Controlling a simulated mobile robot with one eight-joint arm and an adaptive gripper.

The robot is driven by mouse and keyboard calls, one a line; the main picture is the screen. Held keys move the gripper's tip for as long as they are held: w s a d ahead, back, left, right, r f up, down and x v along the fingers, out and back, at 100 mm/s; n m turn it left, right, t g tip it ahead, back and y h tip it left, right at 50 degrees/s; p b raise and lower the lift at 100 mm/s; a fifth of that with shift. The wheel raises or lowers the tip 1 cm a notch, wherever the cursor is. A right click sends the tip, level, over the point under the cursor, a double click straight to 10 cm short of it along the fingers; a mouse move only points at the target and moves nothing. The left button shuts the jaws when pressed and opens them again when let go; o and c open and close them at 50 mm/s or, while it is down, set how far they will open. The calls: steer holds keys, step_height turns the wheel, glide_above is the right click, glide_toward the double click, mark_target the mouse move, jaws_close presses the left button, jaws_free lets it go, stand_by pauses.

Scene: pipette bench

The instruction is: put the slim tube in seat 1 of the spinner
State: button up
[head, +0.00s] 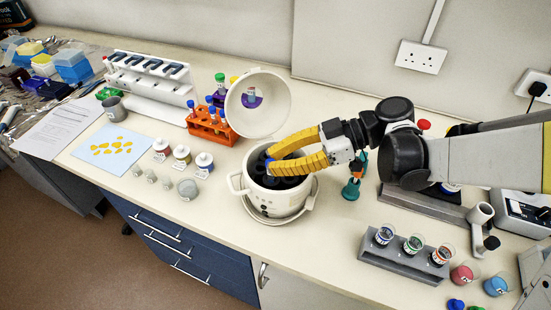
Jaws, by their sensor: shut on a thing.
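The spinner (262,203) is a white pot-shaped machine at the middle of the bench, with its round white lid (240,118) raised behind it. Inside is a dark rotor (290,183); its seat numbers are too small to read. My gripper (269,161), with yellow ribbed fingers, reaches in from the right over the spinner's open mouth. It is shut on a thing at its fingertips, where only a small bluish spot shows. I take this to be the slim tube; its body is hidden by the fingers and the spinner's rim, so I cannot tell whether it is in a seat.
An orange rack (222,135) with blue-capped tubes stands left of the lid. Labelled jars (204,163) stand left of the spinner. A teal-based stand (351,190) is close on its right. A grey block with vials (397,262) lies at front right. Bench in front is clear.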

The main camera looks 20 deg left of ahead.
steer(key=shift+f, duration=0.3)
steer(key=o, duration=0.8)
steer(key=v, duration=1.2)
